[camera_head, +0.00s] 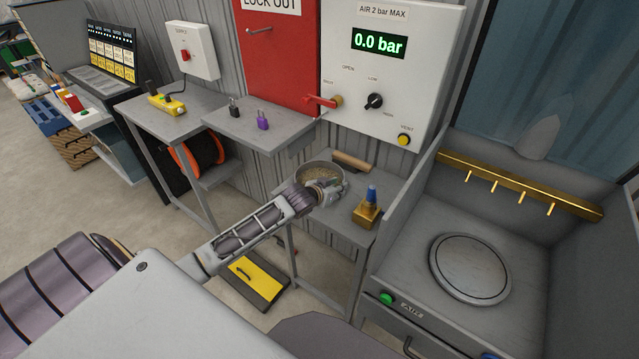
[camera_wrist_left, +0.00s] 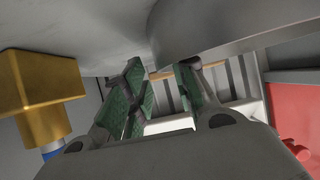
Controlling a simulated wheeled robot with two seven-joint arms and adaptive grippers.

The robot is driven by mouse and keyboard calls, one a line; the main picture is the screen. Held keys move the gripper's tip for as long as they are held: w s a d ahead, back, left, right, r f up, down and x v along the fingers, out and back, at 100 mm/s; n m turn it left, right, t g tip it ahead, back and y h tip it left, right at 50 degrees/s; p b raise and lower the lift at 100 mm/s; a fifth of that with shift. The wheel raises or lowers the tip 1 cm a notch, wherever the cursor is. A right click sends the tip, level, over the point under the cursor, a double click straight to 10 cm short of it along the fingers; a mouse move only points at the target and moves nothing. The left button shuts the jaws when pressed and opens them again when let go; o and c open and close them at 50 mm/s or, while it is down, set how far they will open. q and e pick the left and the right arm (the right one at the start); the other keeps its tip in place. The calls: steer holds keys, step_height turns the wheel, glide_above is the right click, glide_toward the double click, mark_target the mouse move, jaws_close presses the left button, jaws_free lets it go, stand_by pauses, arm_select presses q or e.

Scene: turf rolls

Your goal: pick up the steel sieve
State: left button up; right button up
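The steel sieve (camera_head: 318,168), a round grey pan with tan grainy contents, sits on the small grey table below the wall panel. My left gripper (camera_head: 330,190) is at its near right side in the head view and hides part of the rim. In the left wrist view, the sieve's curved grey wall (camera_wrist_left: 240,25) fills the upper right. The two green-padded fingers of my left gripper (camera_wrist_left: 165,90) stand apart with an open gap, close to the sieve. I cannot tell whether they touch it. My right gripper is not in view.
A brass block with a blue top (camera_head: 367,208) stands on the same table, right of the gripper. A brown wooden piece (camera_head: 352,160) lies behind the sieve. A shelf with padlocks (camera_head: 262,122) is up left. A grey bench with a round plate (camera_head: 470,268) is at right.

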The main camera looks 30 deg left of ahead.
arm_select(q)
steer(key=shift+w+f, duration=0.2)
steer(key=shift+w, duration=0.2)
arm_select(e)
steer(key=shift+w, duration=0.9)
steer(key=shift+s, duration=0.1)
arm_select(q)
jaws_close()
steer(key=shift+w+r, duration=0.1)
steer(key=shift+r, duration=0.5)
step_height(320, 180, up, 9)
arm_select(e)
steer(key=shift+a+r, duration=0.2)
